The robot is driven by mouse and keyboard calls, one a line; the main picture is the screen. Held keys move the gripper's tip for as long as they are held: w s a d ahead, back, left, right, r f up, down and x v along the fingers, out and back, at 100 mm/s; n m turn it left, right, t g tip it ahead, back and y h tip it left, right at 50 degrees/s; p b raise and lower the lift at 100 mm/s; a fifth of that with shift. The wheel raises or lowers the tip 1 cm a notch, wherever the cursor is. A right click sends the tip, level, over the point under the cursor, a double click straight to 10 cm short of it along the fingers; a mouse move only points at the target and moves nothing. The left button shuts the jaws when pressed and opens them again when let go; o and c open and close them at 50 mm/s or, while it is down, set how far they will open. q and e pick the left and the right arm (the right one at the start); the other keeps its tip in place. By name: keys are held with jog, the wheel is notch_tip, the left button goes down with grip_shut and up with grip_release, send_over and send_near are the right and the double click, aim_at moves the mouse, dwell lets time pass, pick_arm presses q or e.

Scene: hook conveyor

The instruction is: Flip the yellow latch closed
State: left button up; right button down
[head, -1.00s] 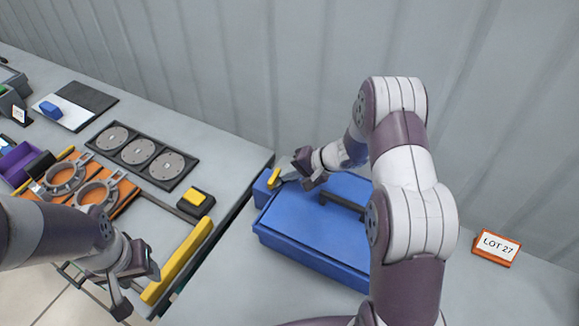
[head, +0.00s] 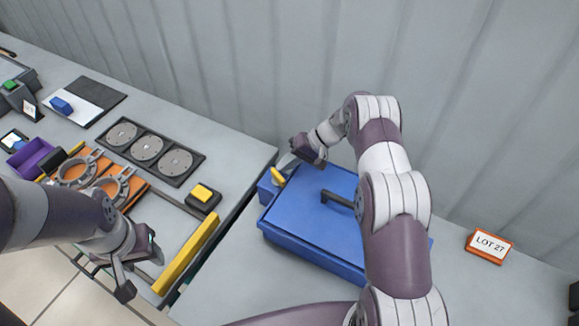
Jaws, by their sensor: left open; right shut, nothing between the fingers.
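The yellow latch (head: 278,175) stands at the left end of the blue case (head: 312,225), tilted up beside the case's back left corner. The case lid is down, with a dark handle (head: 338,199) on top. My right gripper (head: 291,161) is shut and empty, just above and behind the latch; I cannot tell whether it touches it. My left gripper (head: 142,275) is open and empty at the front left, near the yellow bar at the table's edge.
A yellow bar (head: 188,255) runs along the left table's edge. A yellow button box (head: 203,197), a tray with three grey discs (head: 148,148) and orange fixtures (head: 125,187) lie on the left table. A LOT 27 sign (head: 488,245) stands at the right. A wall rises behind.

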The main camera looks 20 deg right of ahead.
jog(key=shift+w+a, duration=0.6)
jog(key=shift+a, duration=0.1)
jog(key=shift+w+a, duration=0.1)
jog(key=shift+a, duration=0.15)
jog(key=shift+d+b, duration=0.1)
jog(key=shift+b, duration=0.25)
jog(key=b+v, duration=0.3)
jog(key=v, duration=0.9)
jog(key=shift+r+b, duration=0.3)
jog(key=shift+d+f, duration=0.1)
